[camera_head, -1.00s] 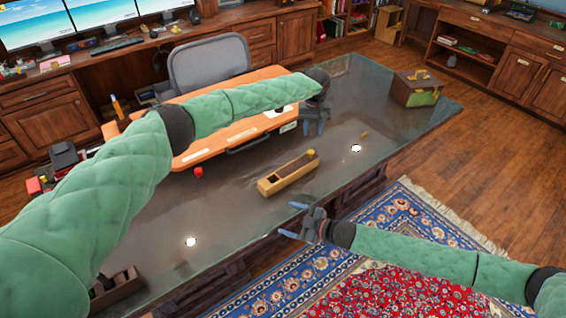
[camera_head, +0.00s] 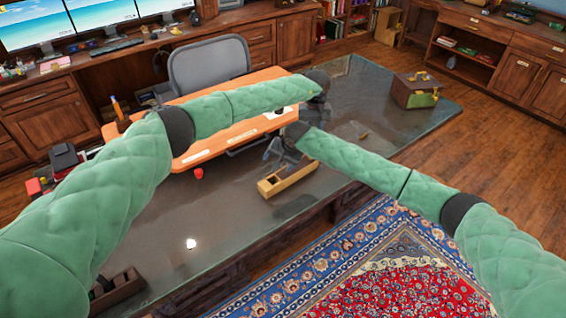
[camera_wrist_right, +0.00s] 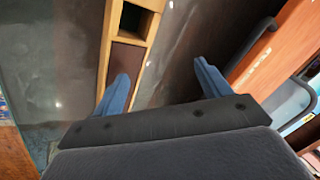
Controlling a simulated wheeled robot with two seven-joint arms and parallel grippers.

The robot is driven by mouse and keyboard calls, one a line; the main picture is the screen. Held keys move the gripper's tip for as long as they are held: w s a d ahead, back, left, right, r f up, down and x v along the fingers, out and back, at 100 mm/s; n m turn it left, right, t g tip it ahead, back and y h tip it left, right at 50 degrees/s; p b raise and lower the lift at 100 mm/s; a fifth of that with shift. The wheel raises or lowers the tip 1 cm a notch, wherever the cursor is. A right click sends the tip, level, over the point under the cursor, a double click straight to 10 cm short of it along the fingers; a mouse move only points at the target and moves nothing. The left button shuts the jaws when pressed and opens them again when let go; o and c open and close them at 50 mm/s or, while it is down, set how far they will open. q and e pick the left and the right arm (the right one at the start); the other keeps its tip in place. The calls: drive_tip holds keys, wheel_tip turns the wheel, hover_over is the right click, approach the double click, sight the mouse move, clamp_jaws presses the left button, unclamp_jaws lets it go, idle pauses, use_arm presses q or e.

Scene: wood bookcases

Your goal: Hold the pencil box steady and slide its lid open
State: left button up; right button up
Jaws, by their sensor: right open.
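The pencil box (camera_head: 285,183) is a long, light-wood box lying on the glass-topped desk near its front edge. My right gripper (camera_head: 277,153) is over the box's far side, open and empty. In the right wrist view, its blue fingers (camera_wrist_right: 160,86) are wide apart, one overlapping the box and the other beside it over the desk. My left gripper (camera_head: 318,100) is farther back over the desk; its fingers are largely hidden.
A brown-and-green case (camera_head: 417,90) stands at the far right. A dark tray (camera_head: 118,290) is at the near left. Bare glass surrounds the box's left side.

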sight(283, 175)
drive_tip(key=shift+m+g+h, duration=0.4)
drive_tip(key=shift+m, duration=0.4)
drive_tip(key=m, duration=0.1)
drive_tip(key=g+h, duration=0.1)
drive_tip(key=m, duration=0.1)
drive_tip(key=shift+s+d+m+g+h, duration=0.25)
drive_tip(key=shift+m+g+h, duration=0.05)
drive_tip(key=m, duration=0.1)
drive_tip(key=d+m+g+h, duration=0.1)
drive_tip(key=shift+s+r+m, duration=0.3)
drive_tip(key=shift+f, duration=3.9)
drive_tip(key=shift+c, duration=0.3)
